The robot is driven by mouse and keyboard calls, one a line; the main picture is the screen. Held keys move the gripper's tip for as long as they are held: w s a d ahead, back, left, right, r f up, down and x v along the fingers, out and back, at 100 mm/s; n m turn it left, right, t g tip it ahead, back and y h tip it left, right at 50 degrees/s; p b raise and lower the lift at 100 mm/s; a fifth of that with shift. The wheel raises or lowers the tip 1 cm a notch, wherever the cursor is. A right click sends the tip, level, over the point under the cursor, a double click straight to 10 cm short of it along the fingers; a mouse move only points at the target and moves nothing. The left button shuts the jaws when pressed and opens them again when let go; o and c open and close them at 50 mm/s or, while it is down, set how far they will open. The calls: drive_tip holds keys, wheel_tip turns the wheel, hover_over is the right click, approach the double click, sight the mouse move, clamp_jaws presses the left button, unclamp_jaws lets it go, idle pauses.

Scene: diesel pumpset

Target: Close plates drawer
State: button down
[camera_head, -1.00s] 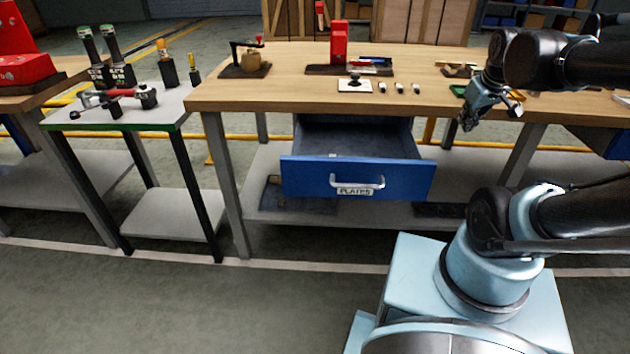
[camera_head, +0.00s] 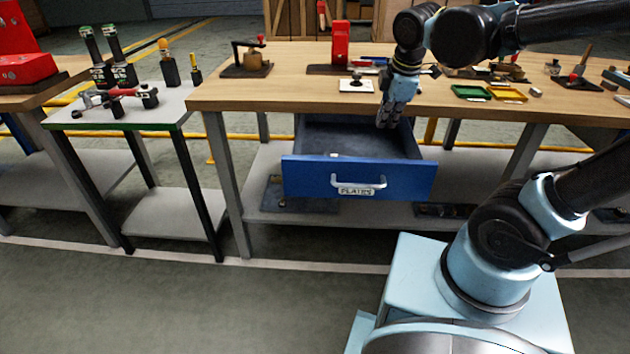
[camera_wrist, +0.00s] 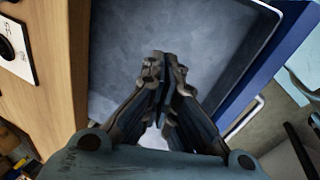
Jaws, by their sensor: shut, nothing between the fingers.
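The plates drawer (camera_head: 300,177) is a blue-fronted drawer under the wooden workbench, pulled well out. Its pale handle (camera_head: 358,182) sits above a label reading PLATES. The wrist view shows its grey inside (camera_wrist: 205,45), the blue front (camera_wrist: 285,50) at the right and the handle (camera_wrist: 243,118) beyond it. My gripper (camera_head: 386,124) points down over the right part of the open drawer, behind the front panel. In the wrist view my gripper (camera_wrist: 165,62) has its fingers together with nothing held. I cannot tell its exact height above the drawer floor.
The workbench top (camera_head: 225,92) overhangs behind the drawer and carries a red block (camera_head: 340,40), a white plate (camera_head: 356,86) and green and yellow trays (camera_head: 507,94). A small side table (camera_head: 170,108) stands left. The floor in front is clear.

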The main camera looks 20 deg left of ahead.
sight(314, 182)
drive_tip(key=s+a+n, duration=0.2)
drive_tip(key=s+n, duration=0.1)
drive_tip(key=s, duration=0.1)
drive_tip(key=s+a+n, duration=0.3)
drive_tip(key=s, duration=0.1)
drive_tip(key=s+a+n, duration=0.3)
drive_tip(key=s, duration=0.2)
drive_tip(key=shift+g+h, duration=0.3)
drive_tip(key=s+a+n, duration=0.2)
drive_tip(key=s+n, duration=0.6)
drive_tip(key=s, duration=0.4)
drive_tip(key=shift+h, duration=0.3)
drive_tip(key=shift+w+a+f, duration=0.4)
drive_tip(key=shift+w+f, duration=0.55)
drive_tip(key=shift+f, duration=0.7)
drive_tip(key=shift+w+a+f, duration=0.35)
drive_tip(key=shift+w+f, duration=0.55)
drive_tip(key=shift+f, duration=0.7)
drive_tip(key=shift+w+a+f, duration=0.4)
drive_tip(key=shift+w+f, duration=0.55)
drive_tip(key=shift+f, duration=0.7)
